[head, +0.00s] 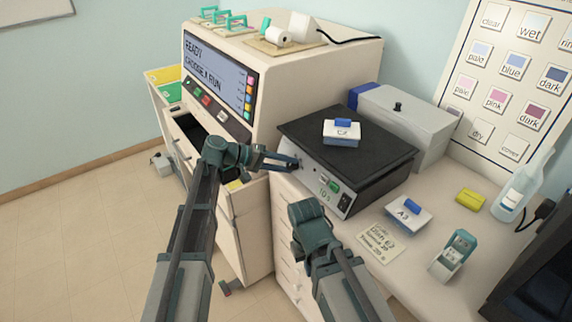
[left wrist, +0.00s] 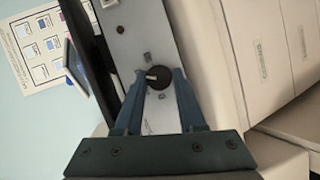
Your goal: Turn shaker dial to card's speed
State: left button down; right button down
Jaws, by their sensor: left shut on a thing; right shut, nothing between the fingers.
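The shaker (head: 390,165) has a black platform and a grey front panel. Its round dark dial (left wrist: 160,77) has a white pointer mark. My left gripper (head: 294,161) reaches the left end of that panel and its fingers are shut on the dial, one on each side, as the left wrist view (left wrist: 159,80) shows. A handwritten card (head: 380,244) lies on the counter; its top line seems to read Dish C2, the rest is too small to read surely. My right gripper (head: 308,213) is shut and empty, in front of the shaker, its fingertips hard to see.
A dish labelled C2 (head: 342,136) sits on the platform. Dish A3 (head: 408,214), a teal-topped holder (head: 453,254), a yellow block (head: 470,199) and a bottle (head: 520,188) stand on the counter at right. A large stainer (head: 260,75) with an open drawer stands left.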

pick_arm(q)
jog(key=c, duration=0.5)
grip_release()
jog(key=p+v, duration=0.5)
jog(key=v, duration=0.8)
jog(key=shift+a+r, duration=0.2)
jog(key=shift+a, duration=0.15)
jog(key=shift+s, duration=0.1)
